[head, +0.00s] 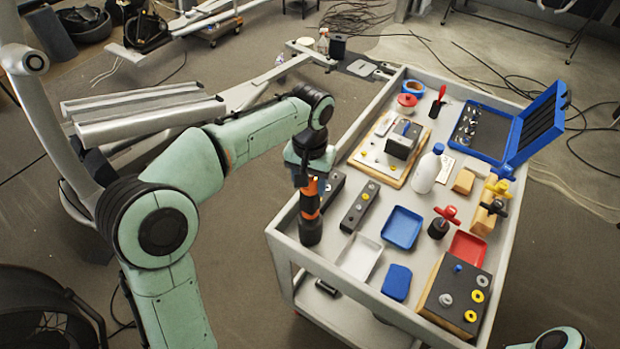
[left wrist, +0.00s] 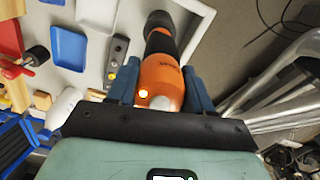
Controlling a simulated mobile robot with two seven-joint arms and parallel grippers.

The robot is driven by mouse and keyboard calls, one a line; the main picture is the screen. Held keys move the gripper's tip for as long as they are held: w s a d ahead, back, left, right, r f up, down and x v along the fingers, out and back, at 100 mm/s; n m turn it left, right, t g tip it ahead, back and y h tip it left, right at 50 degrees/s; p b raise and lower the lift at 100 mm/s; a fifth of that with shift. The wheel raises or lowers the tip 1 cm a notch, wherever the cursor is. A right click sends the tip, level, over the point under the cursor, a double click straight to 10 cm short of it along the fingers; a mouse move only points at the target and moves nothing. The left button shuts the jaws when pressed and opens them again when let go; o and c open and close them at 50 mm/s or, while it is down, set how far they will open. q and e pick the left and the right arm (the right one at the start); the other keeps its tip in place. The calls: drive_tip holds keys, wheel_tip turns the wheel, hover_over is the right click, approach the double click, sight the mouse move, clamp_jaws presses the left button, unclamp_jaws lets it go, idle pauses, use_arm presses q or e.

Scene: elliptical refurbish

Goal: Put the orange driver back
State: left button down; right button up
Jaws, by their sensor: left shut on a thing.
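The orange driver (head: 309,206), with a black lower end, hangs upright below my left gripper (head: 309,172) at the cart's left side. In the left wrist view, the two blue fingers of my left gripper (left wrist: 163,88) close on both sides of the driver's orange body (left wrist: 160,72). Its black end (left wrist: 158,32) points away from the camera. I cannot tell whether that end touches the cart. A dark block with several round fittings (head: 358,206) lies just right of the driver. Another dark block (head: 332,189) is partly hidden behind the driver. My right gripper is not in view.
The grey cart (head: 283,239) carries a white tray (head: 359,258), a blue tray (head: 402,228), a white bottle (head: 426,171), and a red-handled tool (head: 446,214). An open blue case (head: 481,131) stands at the far right. Small bare patches lie between items.

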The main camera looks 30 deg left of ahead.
use_arm(q)
drive_tip(key=shift+c, duration=1.9)
unclamp_jaws()
drive_tip(key=shift+r, duration=0.1)
wheel_tip(320, 180, up, 13)
drive_tip(key=p, duration=0.3)
drive_tip(key=shift+r, duration=0.15)
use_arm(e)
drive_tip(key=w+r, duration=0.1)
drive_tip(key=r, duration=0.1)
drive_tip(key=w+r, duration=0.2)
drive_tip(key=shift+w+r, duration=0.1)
